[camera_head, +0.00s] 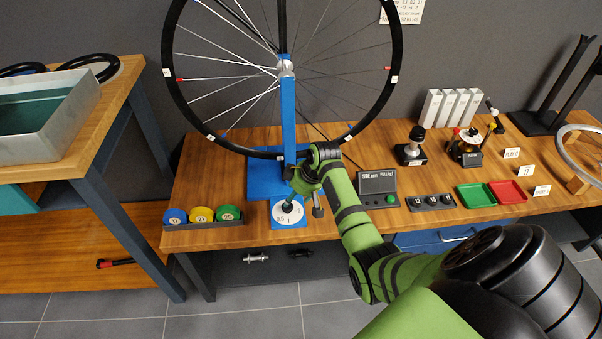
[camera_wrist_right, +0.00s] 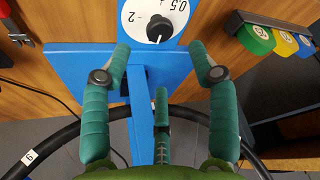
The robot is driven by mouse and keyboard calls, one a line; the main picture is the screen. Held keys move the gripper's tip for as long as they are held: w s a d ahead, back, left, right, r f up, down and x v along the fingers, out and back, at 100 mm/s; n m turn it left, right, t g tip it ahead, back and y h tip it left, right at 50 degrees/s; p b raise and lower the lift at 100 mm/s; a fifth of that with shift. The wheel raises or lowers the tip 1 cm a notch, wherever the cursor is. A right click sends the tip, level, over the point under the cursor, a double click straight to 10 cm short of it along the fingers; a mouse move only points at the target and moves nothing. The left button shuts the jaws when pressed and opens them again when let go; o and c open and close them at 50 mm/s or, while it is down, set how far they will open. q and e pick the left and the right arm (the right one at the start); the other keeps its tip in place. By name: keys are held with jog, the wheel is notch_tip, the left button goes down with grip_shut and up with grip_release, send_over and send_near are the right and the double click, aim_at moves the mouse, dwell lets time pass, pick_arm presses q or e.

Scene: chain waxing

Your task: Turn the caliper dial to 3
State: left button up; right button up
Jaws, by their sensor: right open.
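The caliper dial (camera_head: 280,218) is a white disc with black marks on the blue base of the wheel stand. In the right wrist view the dial (camera_wrist_right: 135,17) is cut off at the top; "0.5" and "2" show beside its black knob (camera_wrist_right: 160,27). Where the knob points is too small to tell. My right gripper (camera_head: 303,206) is over the dial in the head view and partly hides it. In the right wrist view my right gripper (camera_wrist_right: 160,65) has its green fingers spread wide, with nothing between the tips; the knob lies beyond them. My left gripper is out of view.
A spoked wheel (camera_head: 390,68) hangs on the blue post (camera_head: 288,110) behind the dial. Coloured discs in a dark holder (camera_head: 205,236) stand left. A grey console (camera_head: 378,183), weight tray (camera_head: 430,203) and green (camera_head: 476,195) and red (camera_head: 508,192) trays are right.

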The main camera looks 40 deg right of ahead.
jog(key=shift+v, duration=2.2)
jog(key=s+a+h, duration=0.1)
jog(key=s+a, duration=0.8)
jog(key=s, duration=0.4)
jog(key=s+a, duration=0.8)
jog(key=s, duration=0.5)
notch_tip(320, 180, down, 21)
jog(key=s+g+p, duration=0.1)
jog(key=s+g, duration=0.1)
jog(key=s+d+f+g+p, duration=0.1)
jog(key=s+d+f, duration=0.1)
jog(key=s+f, duration=1.2)
jog(key=shift+s+d+p, duration=0.25)
jog(key=shift+s+p, duration=0.1)
jog(key=shift+s, duration=0.7)
